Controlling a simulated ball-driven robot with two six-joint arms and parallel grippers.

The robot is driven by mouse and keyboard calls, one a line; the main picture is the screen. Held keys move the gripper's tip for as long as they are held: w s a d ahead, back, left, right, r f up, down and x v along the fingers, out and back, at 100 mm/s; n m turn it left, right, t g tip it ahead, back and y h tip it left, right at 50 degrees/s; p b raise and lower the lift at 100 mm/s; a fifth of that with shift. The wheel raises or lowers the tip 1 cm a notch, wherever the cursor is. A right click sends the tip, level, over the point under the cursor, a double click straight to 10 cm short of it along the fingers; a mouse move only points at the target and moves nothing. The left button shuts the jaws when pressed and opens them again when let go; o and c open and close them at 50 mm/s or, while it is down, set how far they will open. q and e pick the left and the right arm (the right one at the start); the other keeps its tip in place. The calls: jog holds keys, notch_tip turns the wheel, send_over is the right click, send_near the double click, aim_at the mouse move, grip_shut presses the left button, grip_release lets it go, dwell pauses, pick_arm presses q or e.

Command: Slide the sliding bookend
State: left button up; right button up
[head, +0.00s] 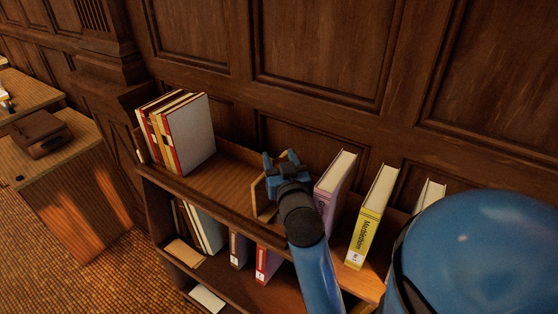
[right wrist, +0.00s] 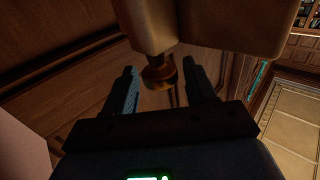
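The sliding bookend (head: 258,196) is a wooden upright on the top shelf (head: 222,178), between the left group of books and the purple book. My right gripper (head: 283,160) is at the bookend and hides part of it. In the right wrist view, a round brown knob (right wrist: 158,73) sticks out from a wooden block (right wrist: 151,22), which looks like part of the bookend. The two dark fingers are apart, one on each side of the knob, with gaps visible between. My left gripper is not in view.
Several upright books (head: 186,135) stand at the shelf's left end. A purple book (head: 331,186) and a yellow book (head: 372,215) stand right of my gripper. Bare shelf lies between the left books and the bookend. A panelled wall (head: 320,50) rises behind.

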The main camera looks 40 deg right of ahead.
notch_tip(320, 180, up, 20)
jog(key=p, duration=1.1)
jog(key=shift+o, duration=0.2)
jog(key=shift+f, duration=0.1)
